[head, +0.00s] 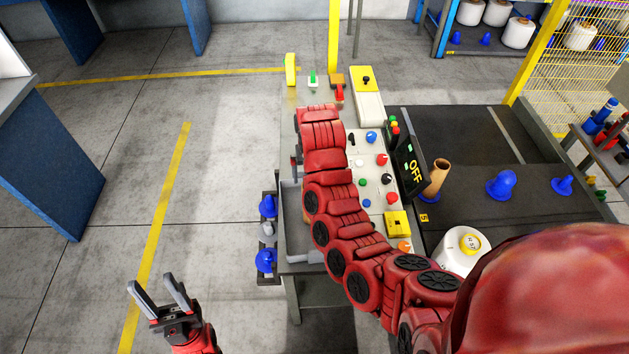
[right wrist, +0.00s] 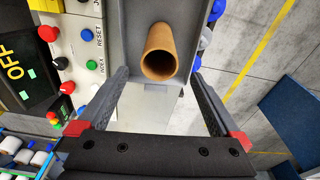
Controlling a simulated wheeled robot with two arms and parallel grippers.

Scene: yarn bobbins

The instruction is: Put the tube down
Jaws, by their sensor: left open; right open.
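A brown cardboard tube (right wrist: 161,38) is in the grey tray (right wrist: 128,42) in the right wrist view, its open end facing the camera. My right gripper (right wrist: 160,76) is open, its two fingers spread to either side of the tube with gaps between. My left gripper (head: 160,294) is open and empty above the floor at lower left. Another brown tube (head: 437,178) stands tilted on the dark surface to the right.
The button console (head: 372,148) and black OFF screen (head: 411,168) lie right of my arm. A white yarn bobbin (head: 462,249) and blue cones (head: 501,184) stand farther right. More blue cones (head: 266,207) sit left of the tray.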

